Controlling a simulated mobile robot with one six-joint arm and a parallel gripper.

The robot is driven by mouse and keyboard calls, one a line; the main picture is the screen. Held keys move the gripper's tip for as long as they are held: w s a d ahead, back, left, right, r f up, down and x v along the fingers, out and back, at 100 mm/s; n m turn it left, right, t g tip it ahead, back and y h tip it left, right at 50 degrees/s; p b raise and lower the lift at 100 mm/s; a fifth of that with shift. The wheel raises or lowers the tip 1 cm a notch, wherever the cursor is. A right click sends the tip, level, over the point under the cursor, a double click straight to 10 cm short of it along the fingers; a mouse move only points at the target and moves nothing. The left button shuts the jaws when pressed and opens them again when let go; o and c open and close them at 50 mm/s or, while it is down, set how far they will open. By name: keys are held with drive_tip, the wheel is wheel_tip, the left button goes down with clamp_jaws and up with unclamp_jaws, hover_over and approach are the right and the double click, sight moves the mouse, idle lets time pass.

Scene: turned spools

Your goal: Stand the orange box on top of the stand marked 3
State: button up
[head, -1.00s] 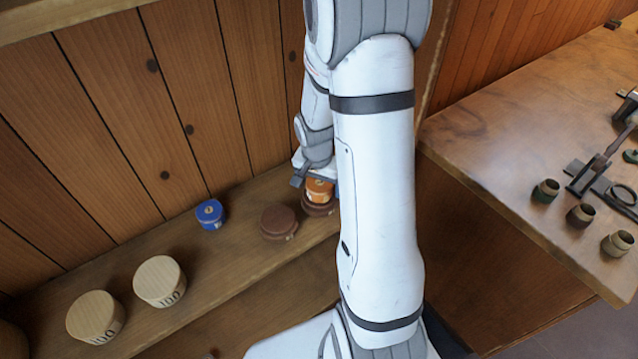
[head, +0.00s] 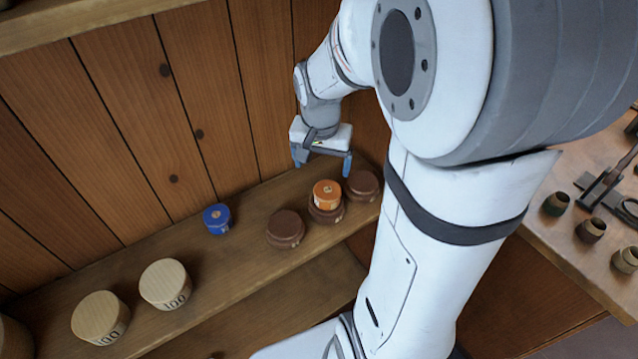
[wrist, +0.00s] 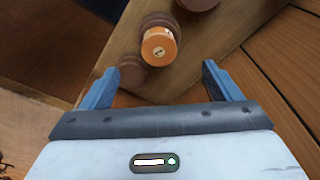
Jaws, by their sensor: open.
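The orange box (head: 327,194) is a short round tub with a pale label. It stands upright on top of the middle of three dark brown round stands (head: 327,213). The other brown stands are to its left (head: 286,228) and right (head: 362,186). I cannot read the mark on any stand. My gripper (head: 321,166) is open and empty, above and behind the orange box, apart from it. In the wrist view the orange box (wrist: 159,46) lies beyond the open fingers (wrist: 160,86), between their lines.
A blue round box (head: 216,218) stands on the shelf (head: 240,250) to the left. Two pale wooden tubs (head: 165,284) marked 100 stand further left. A plank wall (head: 120,120) is close behind. A workbench (head: 560,250) with small cups is at right.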

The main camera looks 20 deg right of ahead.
drive_tip(key=s+a+r+n, duration=0.3)
drive_tip(key=s, duration=0.3)
drive_tip(key=s+a+r+n+t, duration=0.1)
drive_tip(key=s+a+r+n, duration=0.1)
drive_tip(key=s, duration=0.4)
drive_tip(key=shift+s+a+r+n+t+y, duration=0.2)
drive_tip(key=shift+a+r+n+t+y, duration=0.15)
drive_tip(key=shift+a+n, duration=0.65)
drive_tip(key=shift+d, duration=0.25)
